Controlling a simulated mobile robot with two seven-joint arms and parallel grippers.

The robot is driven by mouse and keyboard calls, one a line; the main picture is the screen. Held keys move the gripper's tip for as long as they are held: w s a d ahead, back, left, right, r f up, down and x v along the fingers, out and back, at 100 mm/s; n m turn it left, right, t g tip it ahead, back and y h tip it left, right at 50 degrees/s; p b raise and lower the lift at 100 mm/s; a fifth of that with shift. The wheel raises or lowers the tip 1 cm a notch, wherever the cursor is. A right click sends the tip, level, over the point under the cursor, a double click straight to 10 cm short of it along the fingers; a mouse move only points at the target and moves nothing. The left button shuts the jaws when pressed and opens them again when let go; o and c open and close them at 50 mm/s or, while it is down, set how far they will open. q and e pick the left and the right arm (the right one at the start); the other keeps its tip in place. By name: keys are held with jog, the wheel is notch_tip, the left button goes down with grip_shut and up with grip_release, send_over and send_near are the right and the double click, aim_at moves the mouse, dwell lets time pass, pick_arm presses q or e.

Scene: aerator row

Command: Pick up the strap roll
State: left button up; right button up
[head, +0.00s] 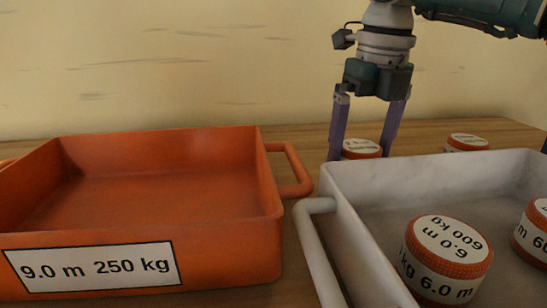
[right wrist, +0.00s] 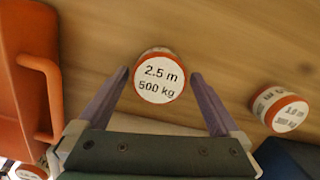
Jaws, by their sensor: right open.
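A strap roll (head: 361,148) with an orange band and a white top label stands on the wooden table behind the white tray. In the right wrist view this strap roll (right wrist: 159,78) reads "2.5 m 500 kg". My right gripper (head: 362,150) points down over it with purple fingers spread on either side. In the right wrist view the open fingers (right wrist: 160,74) flank the roll, with visible gaps, and do not grip it. The roll's lower part is hidden by the tray wall in the head view. My left gripper is not in view.
An empty orange tray (head: 271,232) labelled "9.0 m 250 kg" stands at left. A white tray (head: 352,232) at right holds strap rolls, one (head: 447,258) marked "6.0 m 600 kg". Another roll (head: 467,142) stands on the table to the right. A wall is behind.

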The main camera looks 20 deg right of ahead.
jog(key=shift+w+f, duration=0.1)
jog(key=shift+f, duration=0.7)
jog(key=c, duration=1.4)
jog(key=shift+r, duration=0.1)
